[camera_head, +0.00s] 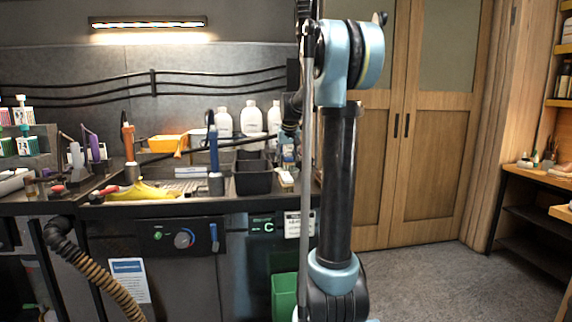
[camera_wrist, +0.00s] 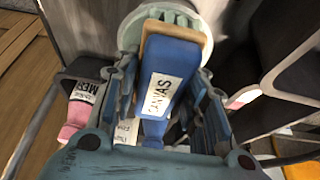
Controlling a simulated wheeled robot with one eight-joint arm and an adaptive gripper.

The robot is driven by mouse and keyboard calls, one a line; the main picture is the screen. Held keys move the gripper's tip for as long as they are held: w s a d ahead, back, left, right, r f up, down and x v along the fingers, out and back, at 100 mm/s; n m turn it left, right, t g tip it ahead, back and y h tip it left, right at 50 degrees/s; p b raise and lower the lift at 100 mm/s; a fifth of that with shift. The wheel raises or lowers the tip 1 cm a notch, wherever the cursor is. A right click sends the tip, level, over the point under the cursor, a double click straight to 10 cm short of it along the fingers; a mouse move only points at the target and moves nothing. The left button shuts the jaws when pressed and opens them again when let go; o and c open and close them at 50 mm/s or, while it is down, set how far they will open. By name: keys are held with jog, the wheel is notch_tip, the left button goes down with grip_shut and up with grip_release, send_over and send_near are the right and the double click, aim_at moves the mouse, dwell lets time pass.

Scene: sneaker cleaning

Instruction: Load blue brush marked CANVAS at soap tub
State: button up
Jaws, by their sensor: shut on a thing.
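In the wrist view, my gripper (camera_wrist: 166,82) is shut on a blue brush (camera_wrist: 176,60) with a white label reading CANVAS. The brush has a tan edge at its far end. A pale green round tub (camera_wrist: 130,34), which looks like the soap tub, is directly beyond the brush head. The brush overlaps the tub in this view, and I cannot tell whether they touch. The tub's inside is mostly hidden. In the head view, my arm stands in front of the counter's right end, and my fingers and the held brush cannot be made out.
In the wrist view, a pink item with a label (camera_wrist: 78,118) is at left, and dark bars are at right. In the head view, the counter holds a black bin (camera_head: 252,180), white bottles (camera_head: 251,119), a yellow cloth (camera_head: 142,191) and upright tools. Floor at right is clear.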

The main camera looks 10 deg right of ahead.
aim_at(286, 154)
jog(key=shift+r, duration=3.1)
